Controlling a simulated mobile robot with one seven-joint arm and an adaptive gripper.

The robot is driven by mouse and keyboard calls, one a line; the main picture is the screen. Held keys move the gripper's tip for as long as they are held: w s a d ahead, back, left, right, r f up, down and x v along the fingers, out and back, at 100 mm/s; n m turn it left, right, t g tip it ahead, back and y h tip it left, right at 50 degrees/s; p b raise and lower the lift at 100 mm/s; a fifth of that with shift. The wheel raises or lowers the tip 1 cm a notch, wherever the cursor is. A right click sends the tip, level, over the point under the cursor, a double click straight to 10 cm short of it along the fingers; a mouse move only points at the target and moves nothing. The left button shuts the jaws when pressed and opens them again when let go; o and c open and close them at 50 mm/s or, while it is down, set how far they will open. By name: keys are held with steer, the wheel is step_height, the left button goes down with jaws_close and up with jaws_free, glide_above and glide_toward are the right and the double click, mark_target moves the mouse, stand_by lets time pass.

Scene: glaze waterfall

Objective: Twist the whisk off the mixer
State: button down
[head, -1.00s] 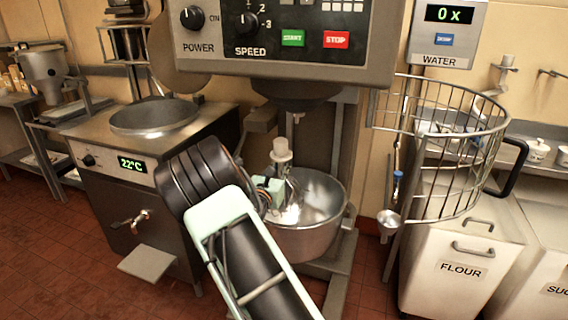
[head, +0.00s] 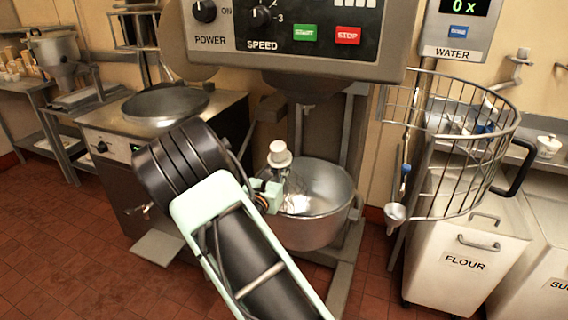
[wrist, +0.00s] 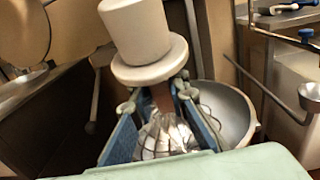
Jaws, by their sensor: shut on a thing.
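The whisk has a white stepped hub (head: 279,154) and wire loops. In the wrist view its white hub (wrist: 138,35) stands large above the fingers, with the wires (wrist: 168,137) below. My gripper (wrist: 157,98) is shut on the whisk just under the hub, a blue-padded finger on each side. In the head view my gripper (head: 275,188) is at the left side of the bowl's mouth. The mixer (head: 290,45) hangs above; a gap shows between its underside and the hub. The steel bowl (head: 332,190) is below and behind the whisk. The wire ends are partly hidden.
A wire guard (head: 455,150) stands swung out to the right of the mixer. A steel cooking unit (head: 165,115) is at left. A flour bin (head: 465,255) stands at right. Red floor tiles (head: 60,240) are clear at front left.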

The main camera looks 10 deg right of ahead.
steer(key=s+a+r+p, duration=0.1)
steer(key=s+a+p, duration=0.1)
steer(key=s+a, duration=0.2)
steer(key=shift+s+r, duration=0.4)
steer(key=shift+s, duration=0.45)
